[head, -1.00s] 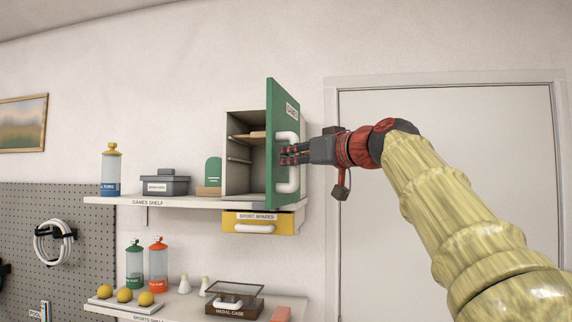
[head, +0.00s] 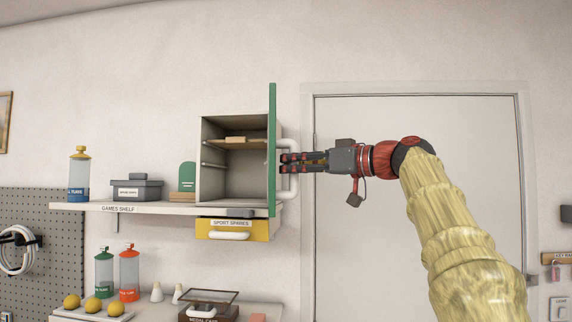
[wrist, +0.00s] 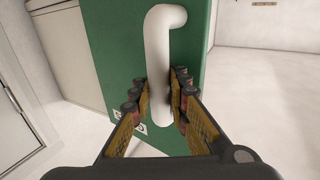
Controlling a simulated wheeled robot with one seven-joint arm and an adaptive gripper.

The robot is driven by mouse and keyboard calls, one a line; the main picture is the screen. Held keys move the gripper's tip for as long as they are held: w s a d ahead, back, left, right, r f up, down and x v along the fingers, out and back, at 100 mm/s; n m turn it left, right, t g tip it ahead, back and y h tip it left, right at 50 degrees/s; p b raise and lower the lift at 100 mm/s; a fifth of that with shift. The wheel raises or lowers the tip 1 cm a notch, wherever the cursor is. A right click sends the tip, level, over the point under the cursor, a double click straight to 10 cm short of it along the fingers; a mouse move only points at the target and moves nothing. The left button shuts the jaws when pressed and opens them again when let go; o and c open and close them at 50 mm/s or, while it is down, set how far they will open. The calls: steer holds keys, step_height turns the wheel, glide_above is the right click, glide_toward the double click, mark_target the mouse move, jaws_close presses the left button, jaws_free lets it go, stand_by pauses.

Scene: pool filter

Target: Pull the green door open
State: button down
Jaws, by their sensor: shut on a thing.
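The green door (head: 272,150) of the grey cabinet (head: 212,160) stands open, swung out to the right side and seen nearly edge-on in the head view. The cabinet's inside with its shelves faces me. The white handle (head: 289,190) is on the door's outer face, at the right. My gripper (head: 290,163) reaches in from the right and is shut on the handle. In the wrist view the white handle (wrist: 158,40) runs between the two fingers (wrist: 161,105), with the green door (wrist: 115,60) behind it. Part of the door's label is hidden by a finger.
The games shelf (head: 150,208) carries a blue bottle (head: 79,175), a grey box (head: 137,190) and a green-topped block (head: 188,178). A yellow drawer (head: 232,230) hangs below the cabinet. A white room door (head: 420,115) is behind my arm.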

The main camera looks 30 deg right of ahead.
steer(key=shift+f, duration=0.3)
steer(key=c, duration=2.2)
jaws_free()
steer(key=shift+o, duration=0.6)
steer(key=shift+s+r, duration=0.1)
steer(key=shift+s, duration=0.2)
steer(key=shift+o, duration=0.9)
steer(key=shift+r, duration=0.1)
steer(key=v, duration=1.2)
